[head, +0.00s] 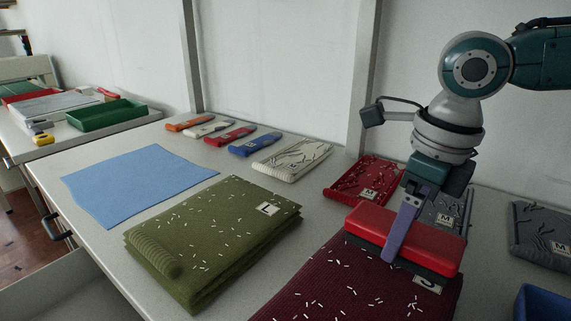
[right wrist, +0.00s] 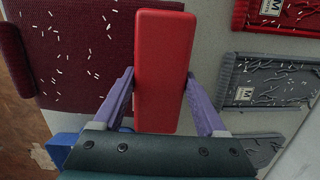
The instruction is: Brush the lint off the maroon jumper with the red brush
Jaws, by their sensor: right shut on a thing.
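The maroon jumper (head: 325,285) lies folded at the front of the table, with many white lint bits on it. It also shows in the right wrist view (right wrist: 85,85). My right gripper (head: 408,232) is shut across the red brush (head: 440,245), one purple finger on each side. The brush has a dark underside and is over the jumper's far edge, near its white label (head: 429,284). The brush also shows in the right wrist view (right wrist: 160,75). I cannot tell whether its underside touches the knit. My left gripper is not in view.
A green jumper (head: 205,235) with lint lies left of the maroon one, by a blue cloth (head: 140,180). A blue container (head: 542,304) stands front right.

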